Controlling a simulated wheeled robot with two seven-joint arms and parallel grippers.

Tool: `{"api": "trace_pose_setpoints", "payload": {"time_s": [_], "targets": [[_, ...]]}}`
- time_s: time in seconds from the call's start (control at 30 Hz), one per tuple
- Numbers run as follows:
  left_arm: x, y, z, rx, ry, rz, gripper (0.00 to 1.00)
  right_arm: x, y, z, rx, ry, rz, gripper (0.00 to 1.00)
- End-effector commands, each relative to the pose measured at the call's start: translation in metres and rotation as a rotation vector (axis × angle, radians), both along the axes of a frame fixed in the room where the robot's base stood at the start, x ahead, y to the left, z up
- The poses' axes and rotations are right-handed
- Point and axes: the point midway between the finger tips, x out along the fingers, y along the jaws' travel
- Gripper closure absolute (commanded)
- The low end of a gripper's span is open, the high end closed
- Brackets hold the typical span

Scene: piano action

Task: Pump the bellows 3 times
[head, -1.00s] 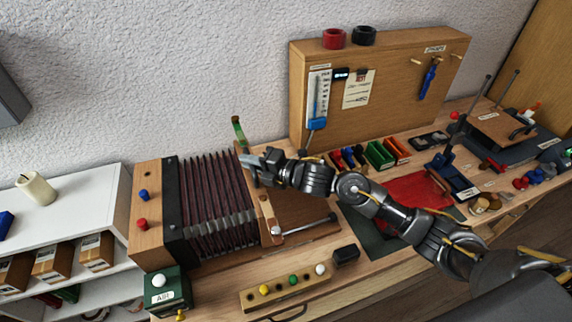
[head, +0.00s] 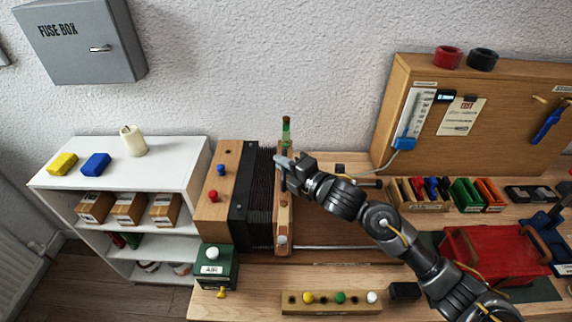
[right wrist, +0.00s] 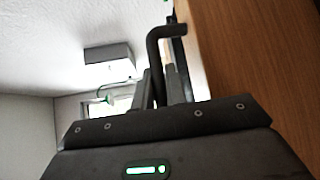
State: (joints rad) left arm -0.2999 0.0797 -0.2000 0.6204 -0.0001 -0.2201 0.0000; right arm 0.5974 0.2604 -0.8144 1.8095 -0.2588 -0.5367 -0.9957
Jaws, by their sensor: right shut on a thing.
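The bellows' dark pleats (head: 261,195) are pressed nearly flat between a wooden end block (head: 212,190) on the left and an upright wooden end board (head: 283,222) on the right. My right gripper (head: 284,166) is at the upper part of that end board, with its arm reaching in from the lower right. In the right wrist view its fingers (right wrist: 160,88) are shut on a dark bent handle (right wrist: 158,42) beside a brown wooden face. The gripper hides part of the board and its handle in the head view. My left gripper is not in view.
A green box (head: 218,268) with a white knob stands in front of the bellows. A wooden strip with coloured knobs (head: 330,303) lies at the front edge. A white shelf (head: 175,160) is left; a pegboard (head: 385,110) with a gauge stands behind right. A metal rod (head: 335,247) runs right.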

Motion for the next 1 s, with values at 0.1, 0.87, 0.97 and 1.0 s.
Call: {"api": "trace_pose_setpoints", "payload": {"time_s": [0.1,0.87,0.97,1.0], "targets": [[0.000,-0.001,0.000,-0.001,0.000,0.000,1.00,-0.002,0.002,0.001,0.003,-0.002,0.005,0.73],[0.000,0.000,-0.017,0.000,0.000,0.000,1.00,-0.045,-0.047,0.007,-0.001,-0.003,0.003,0.65],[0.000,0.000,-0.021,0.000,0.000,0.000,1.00,-0.057,-0.059,0.010,-0.001,-0.003,0.003,0.65],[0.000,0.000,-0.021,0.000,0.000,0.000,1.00,-0.060,-0.063,0.012,-0.001,-0.003,0.002,0.65]]}}
